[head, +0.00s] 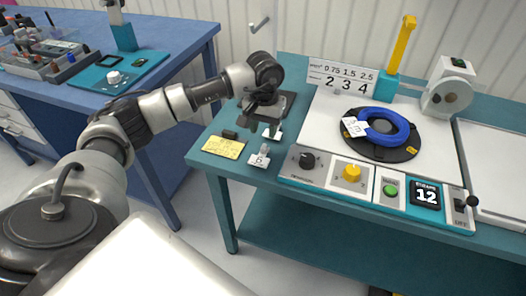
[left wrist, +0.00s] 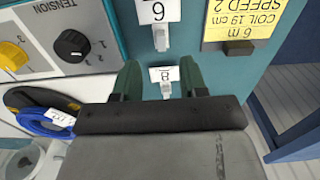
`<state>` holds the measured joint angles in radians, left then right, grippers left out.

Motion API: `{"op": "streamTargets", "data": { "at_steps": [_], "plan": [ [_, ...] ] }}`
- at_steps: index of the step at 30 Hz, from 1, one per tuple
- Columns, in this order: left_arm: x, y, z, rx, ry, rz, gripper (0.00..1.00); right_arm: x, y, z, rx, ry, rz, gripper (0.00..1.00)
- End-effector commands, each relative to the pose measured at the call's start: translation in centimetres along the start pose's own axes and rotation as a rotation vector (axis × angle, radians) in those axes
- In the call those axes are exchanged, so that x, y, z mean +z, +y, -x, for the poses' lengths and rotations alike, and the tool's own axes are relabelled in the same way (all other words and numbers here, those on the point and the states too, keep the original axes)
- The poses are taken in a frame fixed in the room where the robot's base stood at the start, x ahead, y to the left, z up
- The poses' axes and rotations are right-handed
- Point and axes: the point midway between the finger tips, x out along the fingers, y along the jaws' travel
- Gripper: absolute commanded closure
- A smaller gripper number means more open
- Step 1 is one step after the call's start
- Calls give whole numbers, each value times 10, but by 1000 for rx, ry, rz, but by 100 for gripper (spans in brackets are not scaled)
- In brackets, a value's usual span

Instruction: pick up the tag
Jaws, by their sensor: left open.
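Two small white tags on grey clip-like holders are at the left end of the teal bench. The tag marked 6 (head: 260,160) is nearer the front edge; it also shows at the top of the left wrist view (left wrist: 158,12). The tag marked 8 (left wrist: 164,74) lies between my fingertips in the left wrist view; in the head view this tag (head: 276,134) is partly hidden by my gripper. My left gripper (head: 262,122) is open and points down above it. Its two fingers flank the tag with gaps on both sides. My right gripper is out of view.
A yellow card (head: 223,147) lies left of the tags. A control panel with a black tension knob (head: 307,161) is on their right. A blue cable coil (head: 383,127) with a white tag sits on a black reel. A blue bench (head: 180,50) stands at the left.

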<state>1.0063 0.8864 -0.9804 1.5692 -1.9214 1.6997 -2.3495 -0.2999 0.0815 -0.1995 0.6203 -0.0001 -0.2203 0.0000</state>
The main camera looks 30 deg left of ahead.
Motion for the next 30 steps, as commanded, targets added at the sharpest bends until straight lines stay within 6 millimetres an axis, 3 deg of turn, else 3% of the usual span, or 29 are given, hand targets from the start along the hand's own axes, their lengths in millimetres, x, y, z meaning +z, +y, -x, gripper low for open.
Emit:
{"op": "streamTargets", "data": {
  "at_steps": [8,15,25,30],
  "plan": [
    [2,0,-24,2,-4,-1,57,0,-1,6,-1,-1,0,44],
    [3,-1,-60,3,-2,0,57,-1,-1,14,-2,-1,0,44],
    [3,-1,-67,4,0,-1,57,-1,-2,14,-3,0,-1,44],
    [3,-1,-67,4,0,0,84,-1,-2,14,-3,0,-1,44]
  ]
}}
